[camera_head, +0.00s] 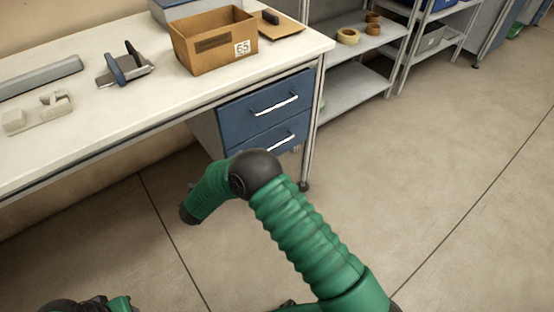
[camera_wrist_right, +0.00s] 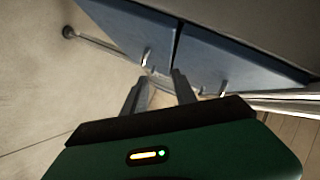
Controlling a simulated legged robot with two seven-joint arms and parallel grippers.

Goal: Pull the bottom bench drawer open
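The bottom bench drawer (camera_head: 262,142) is a blue front with a pale metal bar handle, under a similar top drawer (camera_head: 262,102). Both look shut. My right arm covers the lower part of the bottom drawer in the head view. In the right wrist view, the bottom drawer (camera_wrist_right: 128,24) is the left blue panel, with its handle (camera_wrist_right: 147,57) standing out. My right gripper (camera_wrist_right: 160,76) is open, with its two fingers apart and pointing at the drawer fronts near that handle. Contact cannot be told. My left gripper is not in view.
A bench leg (camera_head: 313,130) stands right of the drawers. A shelf rack (camera_head: 355,90) holds tape reels (camera_head: 348,36). The floor in front is clear.

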